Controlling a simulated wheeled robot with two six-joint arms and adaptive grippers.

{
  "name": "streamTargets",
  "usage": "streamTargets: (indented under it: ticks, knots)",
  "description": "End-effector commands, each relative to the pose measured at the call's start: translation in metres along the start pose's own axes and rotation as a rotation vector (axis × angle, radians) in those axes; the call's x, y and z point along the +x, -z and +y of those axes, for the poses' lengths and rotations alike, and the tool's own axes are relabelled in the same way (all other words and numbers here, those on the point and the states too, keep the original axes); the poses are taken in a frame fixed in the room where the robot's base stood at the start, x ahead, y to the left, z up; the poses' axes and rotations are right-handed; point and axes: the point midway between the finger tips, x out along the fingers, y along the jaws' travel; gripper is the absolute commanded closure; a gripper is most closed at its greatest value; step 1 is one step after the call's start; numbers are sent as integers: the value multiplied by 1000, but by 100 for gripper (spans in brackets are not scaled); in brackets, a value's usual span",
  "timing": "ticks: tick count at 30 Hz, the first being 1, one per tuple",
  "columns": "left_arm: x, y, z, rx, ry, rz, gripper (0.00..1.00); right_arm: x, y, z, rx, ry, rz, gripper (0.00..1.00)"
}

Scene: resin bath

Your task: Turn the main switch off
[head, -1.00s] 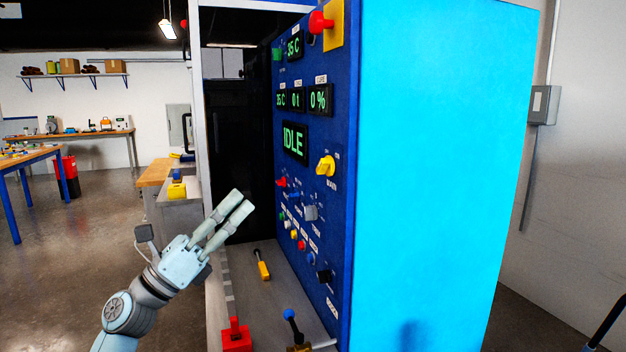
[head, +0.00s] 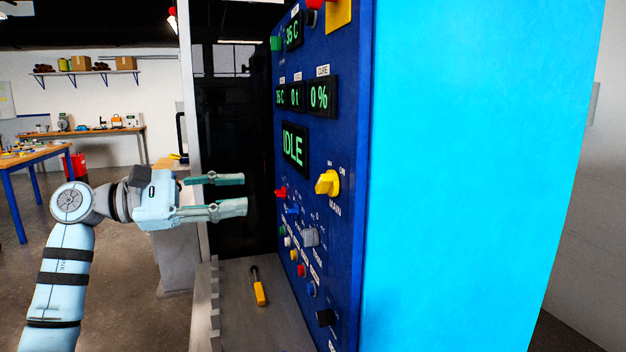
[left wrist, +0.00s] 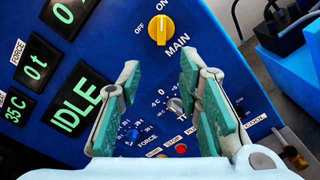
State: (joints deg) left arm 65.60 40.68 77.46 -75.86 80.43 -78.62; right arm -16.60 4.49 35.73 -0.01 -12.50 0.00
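My right gripper is not in view.
Several smaller knobs and buttons sit below the main switch, including a grey knob (head: 310,236). A red button on a yellow plate (head: 339,12) is at the top. A yellow-handled tool (head: 259,288) lies on the grey ledge (head: 232,320) below.

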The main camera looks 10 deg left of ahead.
Motion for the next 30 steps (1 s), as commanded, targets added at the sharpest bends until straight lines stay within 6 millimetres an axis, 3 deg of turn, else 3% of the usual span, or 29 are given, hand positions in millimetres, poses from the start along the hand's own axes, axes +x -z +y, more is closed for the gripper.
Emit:
streamTargets:
  ticks: [5,11,15,18,30]
  knots:
    - [16,-2,1,3,-7,6,68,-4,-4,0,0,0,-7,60]
    - [69,-1,2,-1,-14,11,68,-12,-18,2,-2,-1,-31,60]
    - [106,0,2,0,-14,12,68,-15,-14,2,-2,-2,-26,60]
    - [121,1,3,-1,-14,14,68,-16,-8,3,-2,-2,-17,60]
    - [132,2,2,1,-13,14,71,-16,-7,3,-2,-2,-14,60]
